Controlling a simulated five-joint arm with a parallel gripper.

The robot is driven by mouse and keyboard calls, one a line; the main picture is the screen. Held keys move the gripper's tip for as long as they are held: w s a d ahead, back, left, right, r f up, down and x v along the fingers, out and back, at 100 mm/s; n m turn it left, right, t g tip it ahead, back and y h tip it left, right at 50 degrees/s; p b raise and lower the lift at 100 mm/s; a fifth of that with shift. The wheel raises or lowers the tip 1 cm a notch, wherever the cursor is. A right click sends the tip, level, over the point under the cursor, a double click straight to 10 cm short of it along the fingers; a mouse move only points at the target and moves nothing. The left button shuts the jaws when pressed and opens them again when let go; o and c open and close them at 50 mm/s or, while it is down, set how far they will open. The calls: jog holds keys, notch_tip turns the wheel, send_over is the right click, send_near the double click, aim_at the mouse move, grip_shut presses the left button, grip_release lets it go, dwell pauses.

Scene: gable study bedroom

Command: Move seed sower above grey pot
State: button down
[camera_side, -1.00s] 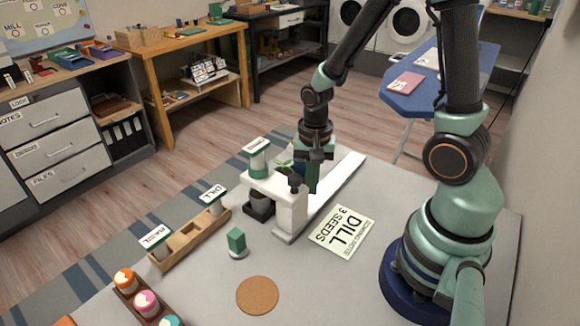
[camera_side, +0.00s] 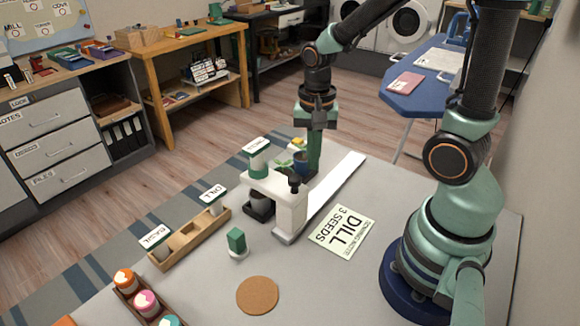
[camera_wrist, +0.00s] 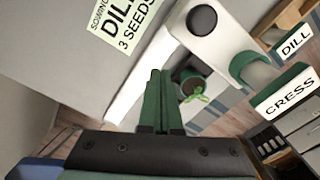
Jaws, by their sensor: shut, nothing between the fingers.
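The seed sower (camera_side: 290,213) is a white bridge-shaped block with a dark knob, standing at the near end of a white rail; its arm reaches left. It also shows in the wrist view (camera_wrist: 222,50). A jar labelled CRESS (camera_wrist: 283,91) sits upside down at its left end, also in the side view (camera_side: 259,162). The grey pot (camera_side: 259,200) stands in a dark holder under that arm, partly hidden. My gripper (camera_side: 314,170) is behind the sower, beside the rail's far part, apart from the knob. Its green fingers (camera_wrist: 158,75) are shut and empty.
The white rail (camera_side: 338,184) lies bare to the right.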

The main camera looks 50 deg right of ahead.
jog(key=shift+r, duration=2.15)
jog(key=a+r+n+t, duration=0.4)
jog(key=r+n, duration=0.4)
jog(key=n, duration=0.4)
jog(key=shift+s+r+t, duration=0.25)
jog(key=shift+s+t, duration=0.05)
jog(key=shift+t, duration=0.5)
